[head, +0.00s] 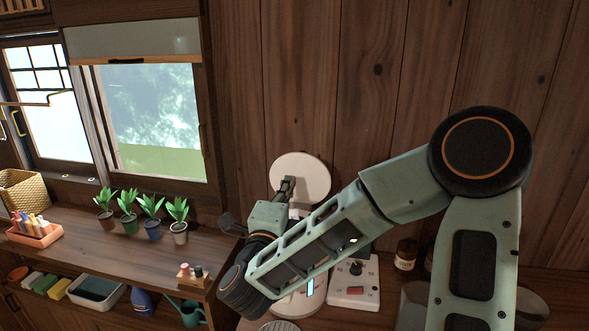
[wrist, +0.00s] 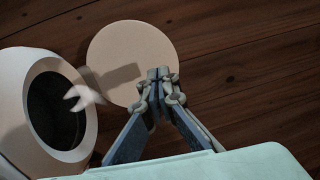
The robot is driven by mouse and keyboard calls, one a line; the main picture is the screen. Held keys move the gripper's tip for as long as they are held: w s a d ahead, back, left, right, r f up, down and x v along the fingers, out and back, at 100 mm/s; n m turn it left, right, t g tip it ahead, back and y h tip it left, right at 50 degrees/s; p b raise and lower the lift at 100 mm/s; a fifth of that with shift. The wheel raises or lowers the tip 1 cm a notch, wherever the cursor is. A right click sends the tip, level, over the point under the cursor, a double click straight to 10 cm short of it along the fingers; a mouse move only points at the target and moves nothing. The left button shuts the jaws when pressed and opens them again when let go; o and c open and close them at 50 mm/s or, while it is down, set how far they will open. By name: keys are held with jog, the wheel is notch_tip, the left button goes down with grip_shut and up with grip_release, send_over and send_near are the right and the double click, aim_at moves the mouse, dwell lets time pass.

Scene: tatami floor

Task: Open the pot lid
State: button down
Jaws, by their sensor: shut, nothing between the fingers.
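The pot (wrist: 14,100) is a white round vessel at the left of the wrist view. Its dark mouth shows uncovered. The lid (wrist: 120,40) is a pale round disc standing apart from the mouth, beside it in the wrist view. In the head view the lid (head: 305,172) stands up facing me near the wooden wall; my arm hides most of the pot. My gripper (wrist: 161,74) is shut and empty, its tips overlapping the lid's lower edge in the wrist view. In the head view my gripper (head: 288,183) is in front of the lid. Contact cannot be told.
A white device (head: 352,292) with a red part and a brown jar (head: 405,255) stand right of the pot. Several potted plants (head: 151,205) line the shelf at left, under a window. A dark wooden wall rises close behind the pot.

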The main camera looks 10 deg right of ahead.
aim_at(297, 163)
jog(key=x, duration=0.6)
jog(key=shift+w+d+p, duration=0.1)
jog(key=shift+w+p, duration=0.15)
jog(key=shift+p, duration=0.15)
jog(key=w+r+p, duration=0.1)
jog(key=p, duration=0.1)
jog(key=shift+d+g+p, duration=0.15)
jog(key=shift+g+p, duration=0.15)
jog(key=shift+w+d+r+g+y+p, duration=0.1)
jog(key=shift+w+d+g+y+p, duration=0.2)
jog(key=shift+p, duration=0.5)
jog(key=shift+w+f+g, duration=0.2)
jog(key=shift+w+g, duration=0.1)
jog(key=shift+f, duration=0.1)
